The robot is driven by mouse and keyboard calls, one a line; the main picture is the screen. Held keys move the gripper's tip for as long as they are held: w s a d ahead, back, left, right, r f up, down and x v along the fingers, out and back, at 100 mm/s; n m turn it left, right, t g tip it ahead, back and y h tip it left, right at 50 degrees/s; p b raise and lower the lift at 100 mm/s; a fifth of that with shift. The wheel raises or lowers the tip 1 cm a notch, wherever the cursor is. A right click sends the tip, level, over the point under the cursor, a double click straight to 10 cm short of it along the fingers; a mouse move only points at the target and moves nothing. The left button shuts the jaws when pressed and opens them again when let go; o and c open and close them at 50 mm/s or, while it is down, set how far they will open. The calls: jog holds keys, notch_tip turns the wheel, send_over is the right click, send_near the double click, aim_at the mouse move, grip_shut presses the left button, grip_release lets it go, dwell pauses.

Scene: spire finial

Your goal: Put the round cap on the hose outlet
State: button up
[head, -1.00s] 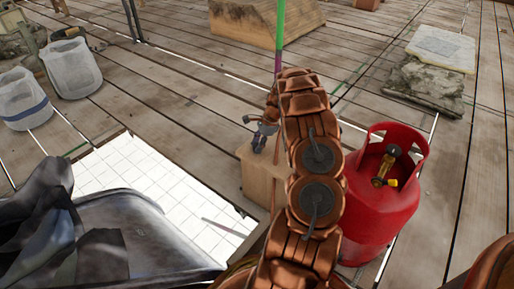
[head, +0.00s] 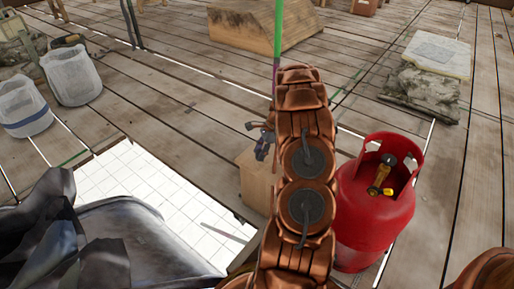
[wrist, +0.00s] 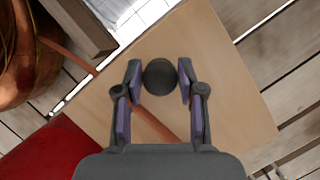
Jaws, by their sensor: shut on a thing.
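My gripper (wrist: 160,85) is shut on a dark round cap (wrist: 160,77), held between its fingertips in the wrist view. The cap is over a pale wooden block (wrist: 220,90); I cannot tell whether it still touches it. In the head view my gripper (head: 263,142) shows small left of my arm, by the top of the block (head: 255,185); the cap is not distinct there. A red gas cylinder (head: 372,215) stands right of my arm, with a brass valve (head: 381,178) and yellow fitting inside its collar. An orange-brown hose (wrist: 70,52) passes behind my gripper. I cannot make out the hose outlet.
White tiles (head: 165,195) and a dark tray with cloth lie at the left. Two pale buckets (head: 72,77) stand farther back. A stone stack (head: 425,90) is at the back right, and a wooden block (head: 245,25) at the back. Plank floor between them is clear.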

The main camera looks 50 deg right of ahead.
jog(key=s+a+r+p, duration=0.1)
jog(key=s+a, duration=0.3)
jog(key=s, duration=0.8)
jog(key=shift+r+p, duration=0.15)
jog(key=shift+p, duration=0.75)
jog(key=shift+w, duration=0.1)
jog(key=w+a+r+n+g, duration=0.1)
jog(key=w+a+r+n, duration=0.1)
jog(key=w+a+r, duration=0.3)
jog(key=w+a+r+n, duration=0.2)
jog(key=w+a+r, duration=0.1)
jog(key=w, duration=0.5)
jog(key=w+a+r+n+g, duration=0.1)
jog(key=w+a+r+n, duration=0.1)
jog(key=w+a+r, duration=0.3)
jog(key=w+a+r+n+g, duration=0.1)
jog(key=a+r, duration=0.3)
jog(key=a, duration=0.4)
jog(key=w+a+r+n+g, duration=0.1)
jog(key=w+a+r+n, duration=0.3)
jog(key=a, duration=0.4)
jog(key=w+a+r+n+g, duration=0.1)
jog(key=w+a+r+n, duration=0.2)
jog(key=a+r, duration=0.3)
jog(key=a, duration=0.2)
jog(key=shift+a, duration=0.4)
jog(key=shift+w, duration=0.1)
